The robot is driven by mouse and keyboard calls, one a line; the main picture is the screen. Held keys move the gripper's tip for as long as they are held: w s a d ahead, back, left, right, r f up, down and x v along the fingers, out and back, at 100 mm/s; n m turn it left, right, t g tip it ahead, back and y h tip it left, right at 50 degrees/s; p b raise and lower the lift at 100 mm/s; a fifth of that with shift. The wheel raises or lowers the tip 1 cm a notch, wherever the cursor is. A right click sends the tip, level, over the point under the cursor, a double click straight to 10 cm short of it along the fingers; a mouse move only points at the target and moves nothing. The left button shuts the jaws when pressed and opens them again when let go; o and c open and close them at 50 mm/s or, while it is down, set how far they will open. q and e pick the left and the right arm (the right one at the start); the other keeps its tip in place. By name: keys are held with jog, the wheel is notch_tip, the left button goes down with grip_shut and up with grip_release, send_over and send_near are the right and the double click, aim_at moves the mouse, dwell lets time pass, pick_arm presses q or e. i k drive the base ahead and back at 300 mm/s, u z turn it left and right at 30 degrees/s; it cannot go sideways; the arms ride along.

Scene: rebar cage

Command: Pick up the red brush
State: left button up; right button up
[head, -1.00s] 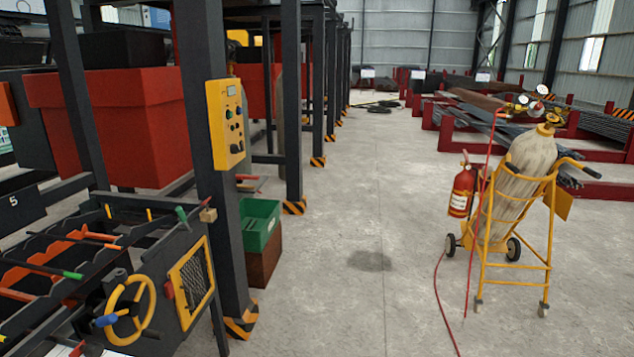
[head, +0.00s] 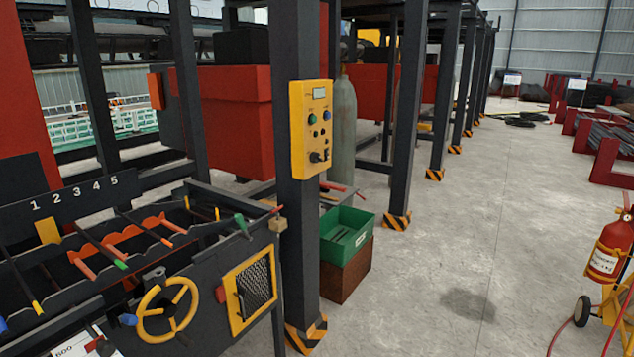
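I cannot clearly make out a red brush. A small red-handled item (head: 334,186) lies on a low surface behind the dark post, partly hidden and too small to identify. Several rods with coloured ends lie across the black slotted rack at the left, among them a red-ended rod (head: 84,269). Another small red thing (head: 96,344) shows at the bottom left edge of the bench; I cannot tell what it is. Neither of my grippers is in view.
A black machine with a yellow handwheel (head: 168,309) fills the lower left. A yellow control box (head: 311,128) hangs on a dark post. A green crate (head: 347,233) sits on a brown box. A fire extinguisher (head: 608,250) stands right. The concrete floor (head: 430,270) between is clear.

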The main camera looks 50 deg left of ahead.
aim_at(324, 188)
jog(key=u, duration=0.3)
jog(key=i, duration=1.6)
jog(key=u, duration=0.8)
jog(key=i, duration=0.95)
jog(key=u, duration=1.8)
jog(key=i, duration=0.85)
jog(key=u, duration=0.8)
